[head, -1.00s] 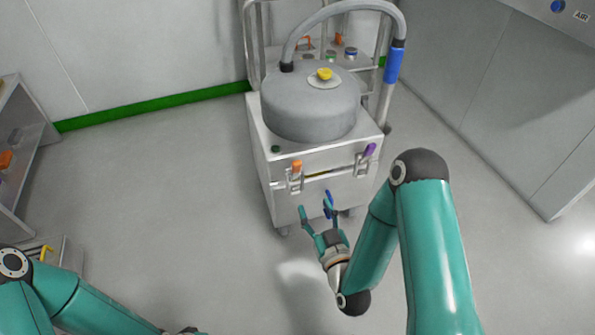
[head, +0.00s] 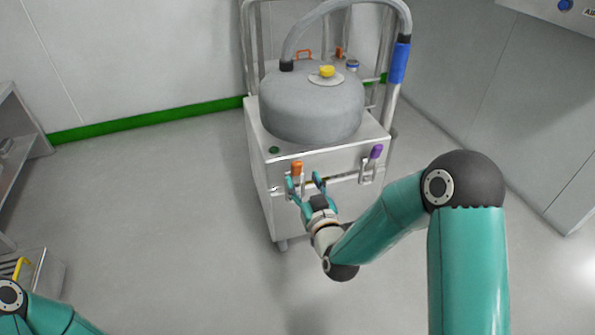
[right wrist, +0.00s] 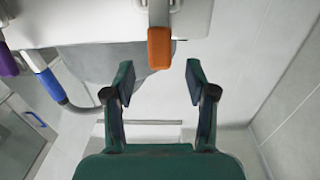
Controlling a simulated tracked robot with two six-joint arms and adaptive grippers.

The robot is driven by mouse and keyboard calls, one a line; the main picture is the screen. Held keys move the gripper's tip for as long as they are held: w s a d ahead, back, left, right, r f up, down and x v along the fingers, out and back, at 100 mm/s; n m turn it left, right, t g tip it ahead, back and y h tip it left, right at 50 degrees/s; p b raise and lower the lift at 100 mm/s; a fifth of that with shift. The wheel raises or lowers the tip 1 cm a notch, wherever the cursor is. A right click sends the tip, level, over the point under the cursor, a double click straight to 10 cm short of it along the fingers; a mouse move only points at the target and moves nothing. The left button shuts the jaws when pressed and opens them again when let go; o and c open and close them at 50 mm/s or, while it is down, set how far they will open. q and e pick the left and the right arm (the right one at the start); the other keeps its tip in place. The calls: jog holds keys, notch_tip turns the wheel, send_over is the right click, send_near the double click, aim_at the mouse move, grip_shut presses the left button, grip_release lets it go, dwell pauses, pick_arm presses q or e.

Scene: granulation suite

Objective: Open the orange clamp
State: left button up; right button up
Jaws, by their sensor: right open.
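The orange clamp (head: 296,168) is a latch with an orange-tipped lever on the front of the wheeled metal cart, under the grey domed vessel. Its orange tip stands up in the head view. My right gripper (head: 305,182) is open, with its fingers just in front of the clamp and slightly to its right. In the right wrist view the orange tip (right wrist: 160,48) lies between the lines of the two spread fingers (right wrist: 158,80), just past their tips, and looks untouched. My left arm shows at the lower left, but its gripper is out of view.
A purple-tipped clamp (head: 376,151) is to the right on the same cart front (head: 325,212). The grey vessel (head: 312,108) has a yellow knob (head: 327,72) and a hose with a blue sleeve (head: 400,62).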

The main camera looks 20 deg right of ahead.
aim_at(297, 170)
jog(key=w+b, duration=0.1)
jog(key=w, duration=0.5)
grip_shut()
jog(key=shift+a, duration=0.1)
